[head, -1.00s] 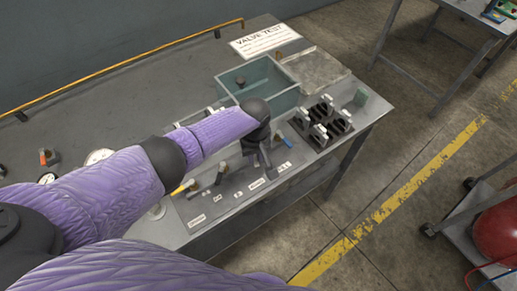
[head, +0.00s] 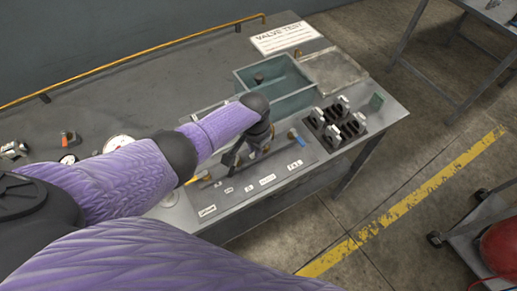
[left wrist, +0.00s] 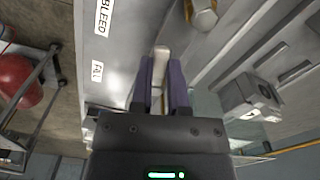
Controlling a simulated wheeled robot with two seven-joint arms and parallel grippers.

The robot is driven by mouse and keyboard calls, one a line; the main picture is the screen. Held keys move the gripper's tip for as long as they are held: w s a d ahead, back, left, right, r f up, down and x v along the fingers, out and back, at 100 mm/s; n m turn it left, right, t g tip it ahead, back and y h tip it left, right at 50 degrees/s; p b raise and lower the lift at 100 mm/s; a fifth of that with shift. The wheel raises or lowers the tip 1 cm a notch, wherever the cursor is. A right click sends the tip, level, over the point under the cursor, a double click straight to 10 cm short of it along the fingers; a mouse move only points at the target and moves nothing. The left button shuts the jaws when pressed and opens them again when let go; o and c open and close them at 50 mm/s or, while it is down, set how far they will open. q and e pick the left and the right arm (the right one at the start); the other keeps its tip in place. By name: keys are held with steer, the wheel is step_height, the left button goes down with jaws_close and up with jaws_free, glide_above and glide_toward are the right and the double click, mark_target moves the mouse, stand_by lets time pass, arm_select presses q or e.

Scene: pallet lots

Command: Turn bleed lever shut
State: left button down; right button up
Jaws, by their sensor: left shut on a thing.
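In the left wrist view my left gripper (left wrist: 160,88) is shut on a pale, bar-like lever (left wrist: 160,66), which I take for the bleed lever. Its lower part is hidden between the two fingers. A white label reading BLEED (left wrist: 107,16) lies to the left of the lever, and a second label, seemingly FAIL (left wrist: 97,74), lies below that. In the head view my left gripper (head: 243,157) is down at the valve panel (head: 222,199), among the small fittings behind its row of labels. The lever cannot be made out there. My right gripper is not in view.
A teal open bin (head: 300,101) stands behind the gripper, with a grey tray (head: 335,70) beside it. A black rack with pale-topped pieces (head: 336,123) stands to the right. A blue-ended fitting (head: 293,135) and a yellow one (head: 196,179) sit near the panel.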

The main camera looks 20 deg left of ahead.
arm_select(q)
steer(key=shift+w+a+m, duration=0.15)
steer(key=shift+a+m, duration=0.1)
steer(key=shift+m, duration=0.6)
steer(key=shift+w+a+m, duration=0.1)
steer(key=shift+a+m, duration=0.15)
steer(key=shift+m, duration=0.6)
steer(key=shift+b, duration=0.3)
steer(key=c, duration=0.6)
jaws_free()
step_height(320, 180, up, 10)
steer(key=p, duration=0.4)
steer(key=shift+p, duration=0.4)
